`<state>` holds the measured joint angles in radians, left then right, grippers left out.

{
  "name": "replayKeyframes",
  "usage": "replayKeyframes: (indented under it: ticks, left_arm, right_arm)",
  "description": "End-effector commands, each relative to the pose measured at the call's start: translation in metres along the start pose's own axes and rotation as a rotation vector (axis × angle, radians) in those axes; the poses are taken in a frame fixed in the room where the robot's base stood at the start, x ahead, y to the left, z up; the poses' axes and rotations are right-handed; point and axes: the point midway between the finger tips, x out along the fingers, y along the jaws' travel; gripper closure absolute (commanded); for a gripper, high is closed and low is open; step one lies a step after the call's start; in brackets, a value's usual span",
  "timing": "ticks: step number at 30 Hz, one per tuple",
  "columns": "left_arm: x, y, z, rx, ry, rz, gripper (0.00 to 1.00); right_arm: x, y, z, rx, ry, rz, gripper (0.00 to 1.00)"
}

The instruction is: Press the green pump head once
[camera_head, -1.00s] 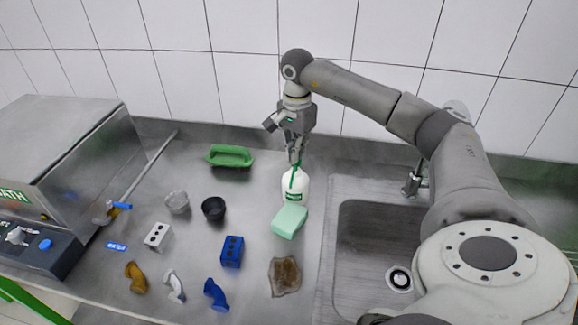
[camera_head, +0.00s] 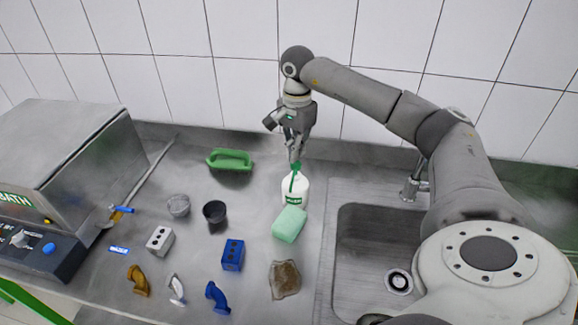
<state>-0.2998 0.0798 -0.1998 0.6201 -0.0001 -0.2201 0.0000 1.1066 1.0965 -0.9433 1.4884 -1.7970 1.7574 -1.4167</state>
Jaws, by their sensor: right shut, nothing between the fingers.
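A white pump bottle (camera_head: 295,190) with a green label stands upright on the steel counter, left of the sink. Its green pump head (camera_head: 295,167) shows at the top, with a green stripe running down the bottle's shoulder. My right gripper (camera_head: 295,157) is shut and empty, pointing down right above the pump head. Its fingertips are at the pump head or very close to it; I cannot tell whether they touch. My left gripper is not in view.
A light green sponge block (camera_head: 289,224) lies just in front of the bottle. A green tray (camera_head: 230,160), a black cup (camera_head: 214,212), a blue block (camera_head: 233,254) and a brown piece (camera_head: 285,279) lie around. The sink (camera_head: 376,245) and faucet (camera_head: 413,186) are at right.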

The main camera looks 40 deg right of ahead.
Motion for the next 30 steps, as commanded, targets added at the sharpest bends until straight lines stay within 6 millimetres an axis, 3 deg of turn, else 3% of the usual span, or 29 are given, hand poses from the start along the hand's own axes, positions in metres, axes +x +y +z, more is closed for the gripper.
replayKeyframes:
  ticks: [17, 30]
  left_arm:
    - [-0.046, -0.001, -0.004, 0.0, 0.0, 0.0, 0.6]
    - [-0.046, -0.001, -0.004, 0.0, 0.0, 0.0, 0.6]
  right_arm:
    - [-0.058, 0.0, 0.0, 0.0, 0.0, -0.001, 1.0]
    - [-0.058, 0.0, 0.0, 0.0, 0.0, 0.0, 1.0]
